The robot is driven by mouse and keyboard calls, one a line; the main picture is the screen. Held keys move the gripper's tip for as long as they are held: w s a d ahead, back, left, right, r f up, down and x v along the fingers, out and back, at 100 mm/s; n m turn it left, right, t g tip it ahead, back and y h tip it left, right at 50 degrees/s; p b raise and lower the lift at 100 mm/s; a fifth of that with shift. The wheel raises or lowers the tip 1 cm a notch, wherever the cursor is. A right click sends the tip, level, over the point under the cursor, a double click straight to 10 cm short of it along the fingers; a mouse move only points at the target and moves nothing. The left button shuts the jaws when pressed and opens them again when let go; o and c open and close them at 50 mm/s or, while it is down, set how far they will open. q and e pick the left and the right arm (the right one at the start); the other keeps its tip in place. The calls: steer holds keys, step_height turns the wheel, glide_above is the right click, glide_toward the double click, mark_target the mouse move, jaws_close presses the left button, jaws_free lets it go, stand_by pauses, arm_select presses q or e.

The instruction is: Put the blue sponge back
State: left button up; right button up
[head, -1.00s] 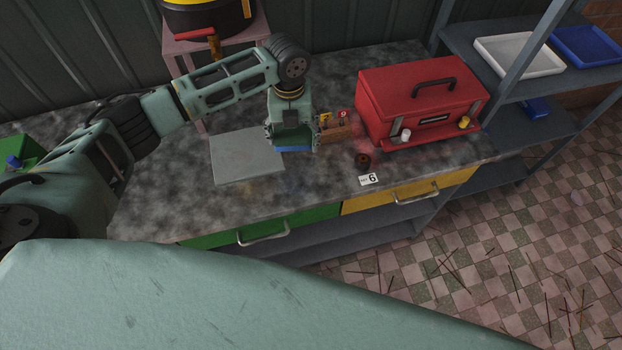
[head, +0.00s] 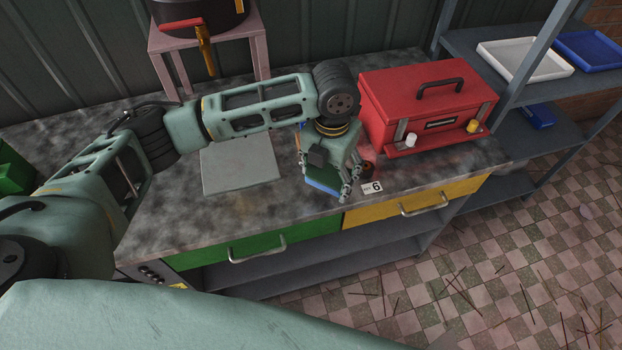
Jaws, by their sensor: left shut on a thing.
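The blue sponge (head: 321,187) shows in the head view as a blue strip with a green part, low in my left gripper near the front edge of the worktop. My left gripper (head: 336,186) points down and is shut on the sponge. The fingers and wrist cover most of it, and I cannot tell whether it touches the worktop. My right gripper is not in view.
A grey plate (head: 240,166) lies left of the gripper. A red box (head: 420,100) stands behind right, with a small card marked 6 (head: 372,188) in front. A shelf at right holds a white tray (head: 525,60) and a blue tray (head: 590,50).

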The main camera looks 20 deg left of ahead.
mark_target(311, 167)
arm_select(q)
steer(key=a+f, duration=0.2)
steer(key=w+a+p, duration=0.1)
steer(key=a, duration=0.1)
steer(key=shift+a+f, duration=0.1)
steer(key=shift+f, duration=0.3)
step_height(311, 167, down, 3)
steer(key=shift+f+p, duration=0.1)
steer(key=shift+p, duration=0.5)
steer(key=shift+f, duration=0.35)
steer(key=shift+f, duration=0.15)
steer(key=o, duration=1)
